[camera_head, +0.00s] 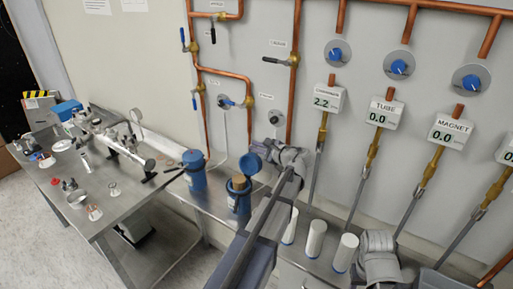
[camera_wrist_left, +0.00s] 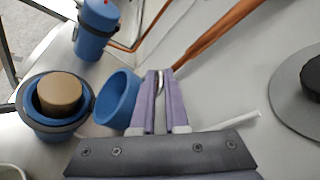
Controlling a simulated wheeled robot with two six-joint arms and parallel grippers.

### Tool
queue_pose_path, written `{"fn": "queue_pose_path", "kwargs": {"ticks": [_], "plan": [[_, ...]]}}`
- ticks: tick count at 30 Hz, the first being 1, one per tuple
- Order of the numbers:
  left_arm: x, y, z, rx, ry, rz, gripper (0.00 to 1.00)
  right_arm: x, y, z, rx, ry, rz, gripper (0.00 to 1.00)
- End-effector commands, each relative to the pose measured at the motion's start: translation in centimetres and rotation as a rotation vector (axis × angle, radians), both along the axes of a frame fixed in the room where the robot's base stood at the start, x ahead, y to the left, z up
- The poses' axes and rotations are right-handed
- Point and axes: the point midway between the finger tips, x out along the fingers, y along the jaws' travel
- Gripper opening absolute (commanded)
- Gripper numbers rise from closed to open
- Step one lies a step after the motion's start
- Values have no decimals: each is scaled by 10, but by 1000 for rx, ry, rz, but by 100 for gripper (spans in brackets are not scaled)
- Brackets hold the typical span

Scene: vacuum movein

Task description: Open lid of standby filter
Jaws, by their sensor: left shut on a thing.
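The open filter housing (camera_head: 239,207) is a blue canister on the metal bench, with a tan filter cartridge (camera_head: 238,182) inside. Its blue lid (camera_head: 250,163) is off the opening and tilted up on its right side. In the left wrist view the lid (camera_wrist_left: 118,97) stands beside the housing (camera_wrist_left: 38,108), close to the rim; the cartridge top (camera_wrist_left: 60,94) is exposed. My left gripper (camera_wrist_left: 158,78) is shut at the lid's edge; the exact grip is partly hidden. My right gripper does not show.
A second, closed blue canister (camera_head: 194,172) stands to the left. White cylinders (camera_head: 315,238) stand to the right of my left arm. Copper pipes (camera_head: 294,75) and valves line the wall behind. A metal table (camera_head: 120,215) with apparatus is at far left.

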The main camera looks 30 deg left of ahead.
Motion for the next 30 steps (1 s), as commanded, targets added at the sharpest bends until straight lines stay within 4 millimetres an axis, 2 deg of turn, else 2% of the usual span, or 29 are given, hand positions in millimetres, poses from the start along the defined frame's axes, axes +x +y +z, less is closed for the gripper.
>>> {"fn": "queue_pose_path", "kwargs": {"ticks": [2, 6, 9, 20, 21, 28, 30], "plan": [[-4, -2, 0, -5, -30, -6, 0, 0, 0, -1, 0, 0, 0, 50], [-28, 0, 7, -14, -124, -4, 0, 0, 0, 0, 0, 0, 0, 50], [-41, 1, 8, -16, -121, -2, 0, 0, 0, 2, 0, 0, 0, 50], [-45, 1, 7, -16, -119, -2, 0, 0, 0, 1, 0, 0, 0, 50], [-45, 1, 7, -16, -118, -2, 13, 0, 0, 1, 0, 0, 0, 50], [-44, 2, 8, -13, -119, -1, 39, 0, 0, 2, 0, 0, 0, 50], [-44, 3, 8, -12, -118, -2, 40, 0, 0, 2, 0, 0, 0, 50]]}}
